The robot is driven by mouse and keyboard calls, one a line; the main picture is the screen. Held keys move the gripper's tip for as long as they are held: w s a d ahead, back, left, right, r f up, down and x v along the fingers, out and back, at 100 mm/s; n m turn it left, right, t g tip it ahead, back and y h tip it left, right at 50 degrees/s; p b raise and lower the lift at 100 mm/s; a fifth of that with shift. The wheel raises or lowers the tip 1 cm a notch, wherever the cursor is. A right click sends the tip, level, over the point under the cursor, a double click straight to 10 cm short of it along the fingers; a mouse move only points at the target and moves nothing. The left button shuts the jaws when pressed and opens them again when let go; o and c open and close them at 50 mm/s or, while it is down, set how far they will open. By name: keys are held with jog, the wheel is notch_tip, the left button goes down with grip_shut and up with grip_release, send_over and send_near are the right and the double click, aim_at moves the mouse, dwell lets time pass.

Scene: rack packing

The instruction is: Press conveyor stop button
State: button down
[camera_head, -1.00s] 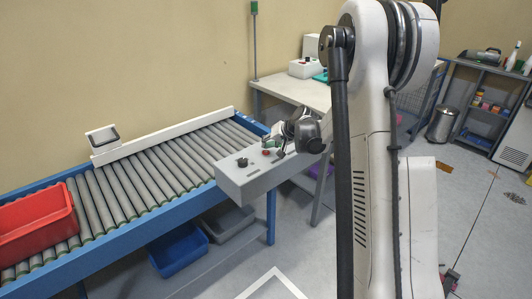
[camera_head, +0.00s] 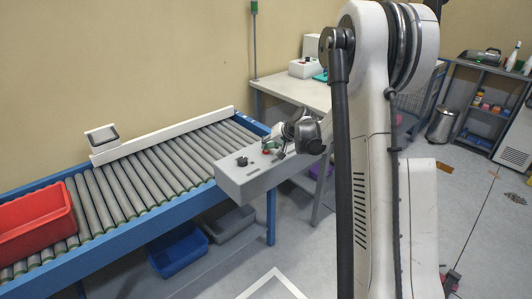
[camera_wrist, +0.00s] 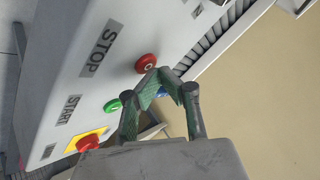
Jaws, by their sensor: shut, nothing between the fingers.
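The grey control box (camera_head: 250,178) stands at the conveyor's near right edge. In the wrist view its face carries a STOP label (camera_wrist: 100,49) with a red button (camera_wrist: 147,63) beside it. A green button (camera_wrist: 112,105) sits closer to the START label (camera_wrist: 68,109). Another red button (camera_wrist: 88,143) sits on a yellow plate. My gripper (camera_wrist: 152,84) is shut and empty, its fingertips close beside the red STOP button. I cannot tell whether they touch it. In the head view my gripper (camera_head: 272,149) is over the box top, and the fingertips partly hide the buttons.
The roller conveyor (camera_head: 150,178) runs to the left, with a red bin (camera_head: 35,222) on it. A white guide rail (camera_head: 165,137) lines its far side. A blue bin (camera_head: 178,253) sits below. A white table (camera_head: 295,92) stands behind the box.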

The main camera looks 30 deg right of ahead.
jog(key=shift+f+b, duration=0.35)
dwell(0.6)
jog(key=shift+r, duration=0.15)
jog(key=shift+r+p, duration=0.3)
jog(key=shift+r, duration=0.35)
jog(key=shift+r+p, duration=1.15)
jog(key=shift+r, duration=1.35)
